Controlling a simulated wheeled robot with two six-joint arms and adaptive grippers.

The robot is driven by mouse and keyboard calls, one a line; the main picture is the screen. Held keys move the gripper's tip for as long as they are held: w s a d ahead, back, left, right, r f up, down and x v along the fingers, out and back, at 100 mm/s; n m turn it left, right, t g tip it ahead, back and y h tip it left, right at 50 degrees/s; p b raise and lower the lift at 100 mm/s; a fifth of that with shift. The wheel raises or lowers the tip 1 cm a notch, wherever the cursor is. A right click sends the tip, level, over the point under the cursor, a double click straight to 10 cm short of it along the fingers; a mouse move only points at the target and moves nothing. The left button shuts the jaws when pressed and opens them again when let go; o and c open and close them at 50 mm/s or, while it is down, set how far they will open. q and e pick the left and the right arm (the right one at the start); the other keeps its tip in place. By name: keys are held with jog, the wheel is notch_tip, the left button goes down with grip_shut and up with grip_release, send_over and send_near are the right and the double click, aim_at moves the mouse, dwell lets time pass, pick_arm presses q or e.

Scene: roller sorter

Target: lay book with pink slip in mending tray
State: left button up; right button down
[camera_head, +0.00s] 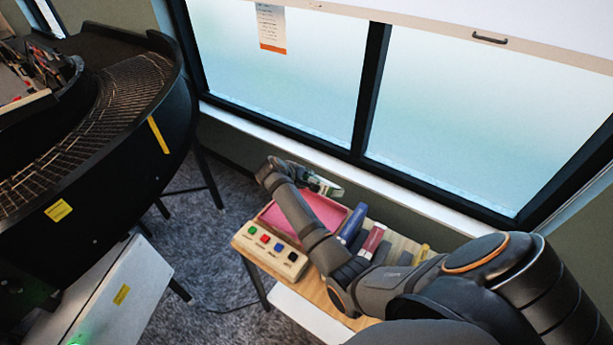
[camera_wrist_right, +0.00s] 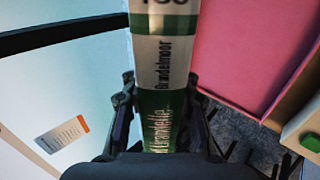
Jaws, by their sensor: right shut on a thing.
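A green and white book (camera_wrist_right: 165,50) with lettering on its spine is between the fingers of my right gripper (camera_wrist_right: 161,88), which is shut on it. In the head view the book (camera_head: 327,188) is held above the back edge of the pink-lined tray (camera_head: 328,209), and my right gripper (camera_head: 312,181) is partly hidden by its wrist. The tray's pink floor (camera_wrist_right: 232,50) lies to the right of the book in the wrist view, and its visible part is empty. I see no pink slip on the book. My left gripper is not in view.
The wooden table (camera_head: 245,238) also bears a button box (camera_head: 272,248), and blue (camera_head: 353,222) and red (camera_head: 374,240) books stand right of the tray. A window (camera_head: 285,85) is close behind. The curved roller conveyor (camera_head: 95,125) stands at left.

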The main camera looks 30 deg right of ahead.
jog(key=shift+f, duration=0.35)
jog(key=shift+f+b, duration=3.75)
jog(key=shift+f, duration=1.5)
jog(key=c, duration=0.9)
grip_release()
jog(key=shift+c, duration=0.2)
jog(key=shift+s+a+f, duration=0.1)
